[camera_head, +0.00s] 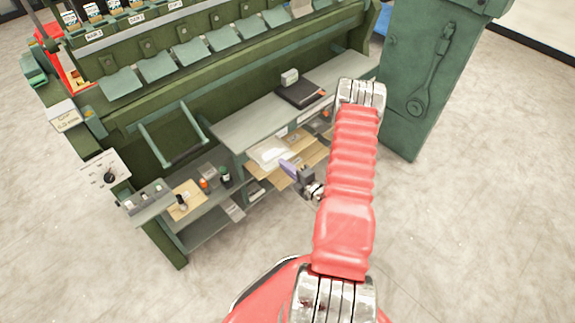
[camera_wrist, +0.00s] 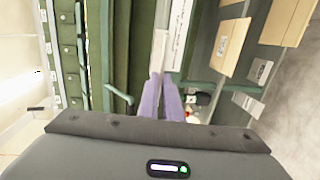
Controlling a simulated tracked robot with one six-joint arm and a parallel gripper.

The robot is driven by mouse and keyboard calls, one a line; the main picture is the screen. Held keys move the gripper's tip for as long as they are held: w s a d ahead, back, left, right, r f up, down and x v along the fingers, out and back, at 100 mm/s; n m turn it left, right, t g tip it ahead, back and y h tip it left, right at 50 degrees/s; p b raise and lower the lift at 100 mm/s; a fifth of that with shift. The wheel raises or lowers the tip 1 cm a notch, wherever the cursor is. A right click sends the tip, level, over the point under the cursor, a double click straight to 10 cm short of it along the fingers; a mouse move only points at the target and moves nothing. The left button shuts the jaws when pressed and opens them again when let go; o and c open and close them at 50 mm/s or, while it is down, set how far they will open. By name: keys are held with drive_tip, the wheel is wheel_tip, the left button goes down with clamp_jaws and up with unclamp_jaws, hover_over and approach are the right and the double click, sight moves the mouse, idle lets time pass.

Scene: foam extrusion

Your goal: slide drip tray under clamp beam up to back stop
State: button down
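My gripper (camera_head: 286,165) has purple fingers and is in front of the green machine, below the front edge of the grey bench top (camera_head: 240,133). The back stop cannot be made out.
A black flat case (camera_head: 299,92) lies on the bench top near a small grey box (camera_head: 290,77). Small bottles (camera_head: 225,177) stand on the lower left shelf. A green cabinet (camera_head: 425,80) stands right of the bench. The floor in front is clear.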

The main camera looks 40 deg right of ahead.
drive_tip(key=w+a+r+n+y, duration=0.1)
drive_tip(key=a+r+n+y, duration=0.1)
drive_tip(key=a+r, duration=0.4)
drive_tip(key=w+a+r+n+g+y, duration=0.1)
drive_tip(key=a+r, duration=0.5)
drive_tip(key=a, duration=0.9)
drive_tip(key=w+a+r+n+g+y, duration=0.1)
drive_tip(key=a+r+y, duration=0.4)
drive_tip(key=a, duration=0.5)
drive_tip(key=shift+w+a+r+n, duration=0.45)
drive_tip(key=shift+w+n, duration=0.4)
drive_tip(key=shift+n, duration=0.25)
